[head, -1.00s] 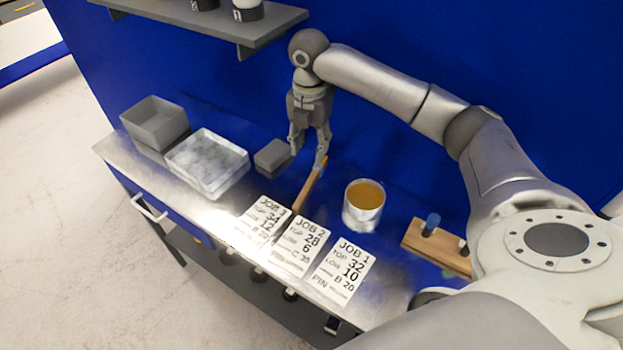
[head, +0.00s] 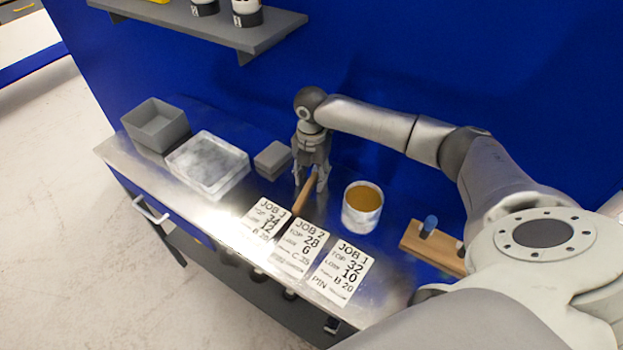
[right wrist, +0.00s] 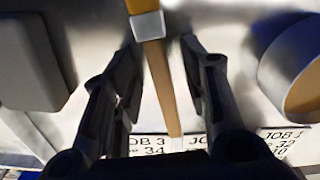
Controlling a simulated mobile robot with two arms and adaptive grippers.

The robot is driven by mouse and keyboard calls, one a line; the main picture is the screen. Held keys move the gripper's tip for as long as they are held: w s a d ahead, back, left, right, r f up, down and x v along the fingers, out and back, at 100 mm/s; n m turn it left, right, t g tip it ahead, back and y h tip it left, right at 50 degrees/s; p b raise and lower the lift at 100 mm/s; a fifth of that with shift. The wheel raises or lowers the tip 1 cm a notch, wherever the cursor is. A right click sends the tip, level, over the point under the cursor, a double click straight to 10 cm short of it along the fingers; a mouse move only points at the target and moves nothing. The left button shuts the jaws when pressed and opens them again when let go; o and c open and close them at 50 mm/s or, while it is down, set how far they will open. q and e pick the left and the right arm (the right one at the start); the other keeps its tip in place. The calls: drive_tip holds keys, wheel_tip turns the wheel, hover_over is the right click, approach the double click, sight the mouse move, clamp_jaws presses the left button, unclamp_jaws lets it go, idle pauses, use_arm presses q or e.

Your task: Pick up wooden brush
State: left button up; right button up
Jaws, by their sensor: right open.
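The wooden brush (head: 307,195) lies on the metal bench top, between a grey block and a round can, its handle pointing toward the job cards. In the right wrist view the long handle (right wrist: 162,85) runs between my fingers, with a pale metal band and an orange-yellow part at the top edge. My right gripper (head: 309,188) is over the brush with its fingers pointing down, one on each side of it. It is open, with gaps between the handle and the fingers. The brush's far end is hidden behind the gripper in the head view. My left gripper is not in view.
The grey block (head: 272,158) is left of the gripper, and the can (head: 362,208) with amber contents is close on the right. Job cards (head: 298,247) lie in front. A marbled tray (head: 208,165), a grey bin (head: 156,125) and a wooden peg block (head: 434,248) stand further out.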

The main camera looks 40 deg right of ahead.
clamp_jaws()
drive_tip(key=shift+r, duration=0.1)
idle(0.3)
